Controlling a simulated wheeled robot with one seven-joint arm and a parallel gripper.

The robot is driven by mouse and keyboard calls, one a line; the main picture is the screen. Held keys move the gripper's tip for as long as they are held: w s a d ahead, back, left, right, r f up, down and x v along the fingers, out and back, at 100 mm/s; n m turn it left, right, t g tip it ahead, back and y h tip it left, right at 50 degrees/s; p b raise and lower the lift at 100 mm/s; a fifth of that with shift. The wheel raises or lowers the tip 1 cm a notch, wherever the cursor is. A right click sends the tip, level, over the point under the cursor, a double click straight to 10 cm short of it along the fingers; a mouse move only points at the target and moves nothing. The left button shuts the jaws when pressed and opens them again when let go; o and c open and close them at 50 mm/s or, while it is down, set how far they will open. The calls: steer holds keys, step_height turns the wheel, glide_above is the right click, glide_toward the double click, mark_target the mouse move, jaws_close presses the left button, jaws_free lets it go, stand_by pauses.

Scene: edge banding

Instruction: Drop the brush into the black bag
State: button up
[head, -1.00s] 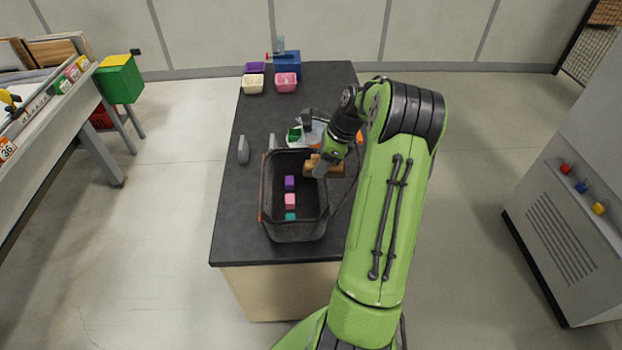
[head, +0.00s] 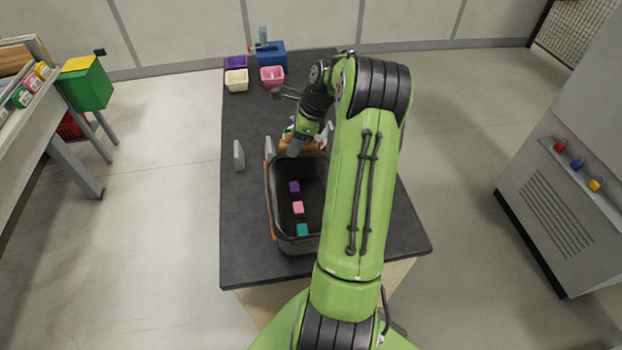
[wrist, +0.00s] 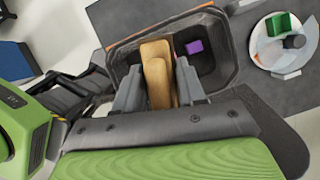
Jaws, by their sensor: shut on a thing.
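The black bag (head: 272,215) stands open on the dark table, with a purple, a pink and a teal block inside. My gripper (head: 296,150) is at the bag's far end. It is shut on the wooden brush (head: 314,146), partly hidden behind the gripper and arm. In the wrist view, the tan brush (wrist: 157,62) sits between the two grey fingers of my gripper (wrist: 160,85), in front of the bag's opening. The bag's rim (wrist: 231,50) and the purple block (wrist: 194,47) show beside it. The brush's height above the bag is hard to tell.
A white round plate (wrist: 262,50) with a green box (wrist: 280,23) lies beside the bag. Grey upright pieces (head: 239,156) stand left of it. Small bins (head: 236,80) and a blue box (head: 271,55) are at the table's far end. The table's near left is clear.

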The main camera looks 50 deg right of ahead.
step_height(320, 180, down, 20)
steer(key=b, duration=1.1)
steer(key=shift+s, duration=0.2)
steer(key=o, duration=1.1)
steer(key=shift+r, duration=0.1)
steer(key=p+v, duration=0.2)
steer(key=v, duration=1.3)
steer(key=shift+s+d+r, duration=0.15)
steer(key=shift+r, duration=0.2)
